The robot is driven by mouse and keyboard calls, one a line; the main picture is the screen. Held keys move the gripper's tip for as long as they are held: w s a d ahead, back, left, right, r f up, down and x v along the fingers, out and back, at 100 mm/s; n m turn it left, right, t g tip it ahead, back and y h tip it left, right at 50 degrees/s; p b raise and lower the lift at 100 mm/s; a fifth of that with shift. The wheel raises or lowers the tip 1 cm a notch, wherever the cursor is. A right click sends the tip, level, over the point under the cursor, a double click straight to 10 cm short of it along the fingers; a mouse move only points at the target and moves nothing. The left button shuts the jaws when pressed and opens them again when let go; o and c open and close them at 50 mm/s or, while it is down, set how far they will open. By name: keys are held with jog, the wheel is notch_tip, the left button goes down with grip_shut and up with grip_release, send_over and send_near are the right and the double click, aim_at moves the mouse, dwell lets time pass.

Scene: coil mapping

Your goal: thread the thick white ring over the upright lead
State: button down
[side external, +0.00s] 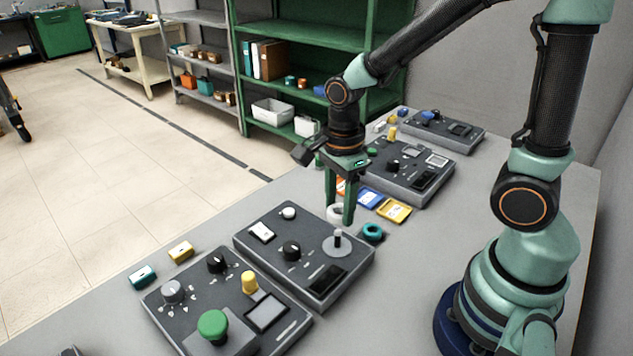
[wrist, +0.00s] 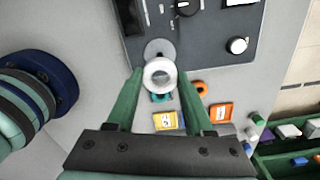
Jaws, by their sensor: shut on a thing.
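The thick white ring (side external: 334,213) is held between the green fingers of my gripper (side external: 341,214). In the wrist view the ring (wrist: 147,76) is seen face-on between the fingertips (wrist: 161,75). The upright lead (side external: 338,238) is a short dark post with a pale base, on a round grey disc (side external: 341,250) of the middle dark panel (side external: 268,252). In the side view the ring appears above the lead, apart from it. In the wrist view the disc (wrist: 155,46) shows just beyond the ring; I cannot make out the lead there.
A teal ring (side external: 372,231) lies on the grey table right of the panel. Blue (side external: 369,196) and yellow (side external: 394,210) trays lie behind it. An orange ring (wrist: 200,88) shows in the wrist view. A front panel has a green knob (side external: 213,324); other panels stand behind.

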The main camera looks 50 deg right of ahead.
aim_at(338, 231)
jog(key=shift+f, duration=2.25)
jog(key=shift+f, duration=0.5)
dwell(0.4)
grip_release()
jog(key=shift+r, duration=3.5)
